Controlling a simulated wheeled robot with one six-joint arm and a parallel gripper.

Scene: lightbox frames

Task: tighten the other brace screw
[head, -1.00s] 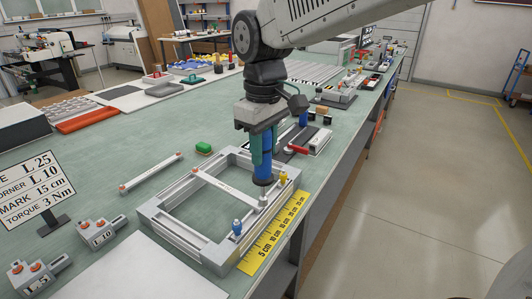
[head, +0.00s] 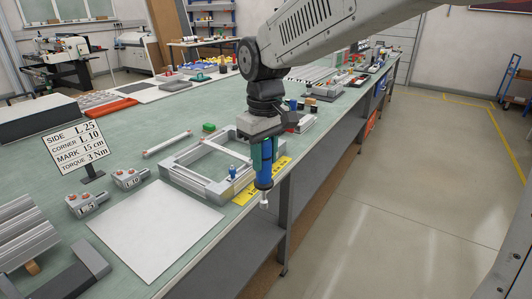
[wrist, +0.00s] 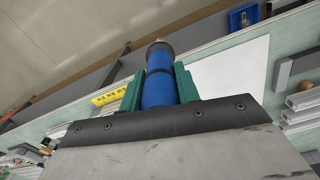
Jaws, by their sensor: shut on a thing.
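My gripper (head: 262,160) has green fingers and is shut on a blue driver (head: 264,176) with a pale tip. In the head view the driver hangs upright, its tip over the bench's front edge, clear of the frame. In the wrist view the driver (wrist: 158,88) sits between both green fingers. The light grey frame (head: 180,176) lies flat on the bench, behind and left of the driver. A blue peg-like piece (head: 232,172) stands at its near corner. The gripper and driver hide the frame's right side. I cannot make out the brace screws.
A yellow ruler (head: 246,193) lies along the frame's front side. A white sheet (head: 150,230), the L5 (head: 86,205) and L10 (head: 130,178) blocks and a sign (head: 80,148) stand left. A loose bar (head: 167,145) lies behind the frame. The aisle at right is clear.

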